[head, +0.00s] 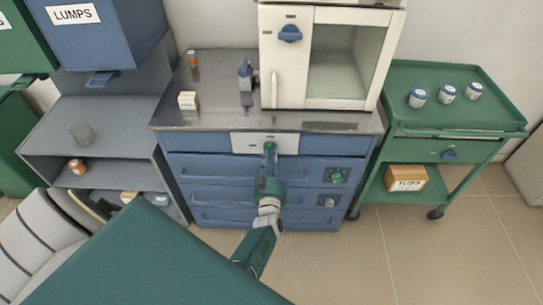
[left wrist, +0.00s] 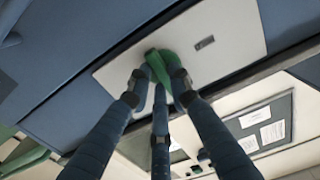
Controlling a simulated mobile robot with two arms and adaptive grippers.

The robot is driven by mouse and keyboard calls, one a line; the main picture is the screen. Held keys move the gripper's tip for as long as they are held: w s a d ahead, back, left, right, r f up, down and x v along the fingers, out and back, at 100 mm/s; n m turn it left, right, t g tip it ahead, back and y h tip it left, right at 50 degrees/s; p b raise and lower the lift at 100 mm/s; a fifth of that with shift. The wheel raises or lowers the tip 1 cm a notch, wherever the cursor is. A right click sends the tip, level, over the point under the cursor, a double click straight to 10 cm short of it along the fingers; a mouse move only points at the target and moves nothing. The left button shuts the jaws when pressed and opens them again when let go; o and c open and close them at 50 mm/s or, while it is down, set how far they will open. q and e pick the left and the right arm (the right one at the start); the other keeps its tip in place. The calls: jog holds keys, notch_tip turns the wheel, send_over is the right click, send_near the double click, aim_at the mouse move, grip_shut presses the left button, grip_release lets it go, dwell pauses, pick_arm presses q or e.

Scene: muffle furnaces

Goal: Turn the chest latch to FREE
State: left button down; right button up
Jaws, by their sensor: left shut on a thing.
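The chest latch is a green handle (left wrist: 156,66) on a white plate (left wrist: 222,32) on the front of the blue chest (head: 215,168). In the head view the white plate (head: 287,143) sits at the top middle of the chest front. My left gripper (head: 268,158) reaches up to the plate from below. In the left wrist view its dark fingers (left wrist: 160,80) are closed around the green handle. The fingers hide part of the handle. A small dark mark on the plate is too small to read. My right gripper is not in view.
A white cabinet (head: 284,63) with a blue knob stands on the chest top. Lower drawers carry a green knob (head: 337,176) and a grey knob (head: 328,201). A green cart (head: 456,128) stands at right, a grey shelf (head: 100,112) at left. Floor at right front is clear.

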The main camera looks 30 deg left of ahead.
pick_arm(q)
jog(key=shift+f, duration=0.1)
jog(key=c, duration=1.6)
grip_release()
jog(key=shift+o, duration=0.2)
